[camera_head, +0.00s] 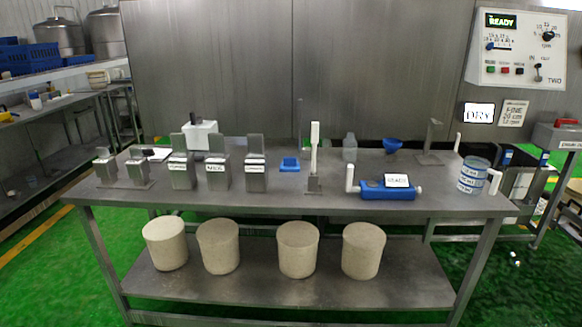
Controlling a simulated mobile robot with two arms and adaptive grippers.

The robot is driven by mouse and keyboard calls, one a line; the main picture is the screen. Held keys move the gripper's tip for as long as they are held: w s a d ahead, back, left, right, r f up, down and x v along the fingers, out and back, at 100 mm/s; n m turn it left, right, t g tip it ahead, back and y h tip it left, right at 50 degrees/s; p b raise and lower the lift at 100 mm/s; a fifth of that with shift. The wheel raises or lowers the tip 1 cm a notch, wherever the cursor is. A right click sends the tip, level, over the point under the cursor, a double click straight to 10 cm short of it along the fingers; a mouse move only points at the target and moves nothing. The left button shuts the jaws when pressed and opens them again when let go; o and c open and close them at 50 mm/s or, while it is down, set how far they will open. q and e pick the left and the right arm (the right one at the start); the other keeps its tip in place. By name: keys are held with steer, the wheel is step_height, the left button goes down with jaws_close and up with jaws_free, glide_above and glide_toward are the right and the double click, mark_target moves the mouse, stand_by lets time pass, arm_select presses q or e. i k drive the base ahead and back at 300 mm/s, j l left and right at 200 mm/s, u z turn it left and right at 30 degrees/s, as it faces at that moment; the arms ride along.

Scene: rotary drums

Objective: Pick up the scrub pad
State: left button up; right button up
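A small flat blue block (290,164) lies on the steel table (270,201), a little left of the table's middle. It looks like the scrub pad, but it is too small to be sure. Nothing touches it from above. Neither of my grippers shows in the head view.
Labelled metal holders (217,176) stand left of the blue block. A white upright handle on a stand (314,155) is to its right. A blue tool (388,190), a blue bowl (393,145) and a labelled jar (473,174) are further right. Several beige cylinders (297,250) stand below.

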mark_target(289, 165)
steer(key=u, duration=5.25)
steer(key=z, duration=5.25)
steer(key=i+l+u, duration=0.1)
steer(key=i+u, duration=0.15)
steer(key=i+l+u, duration=0.1)
steer(key=u, duration=0.15)
steer(key=i, duration=0.1)
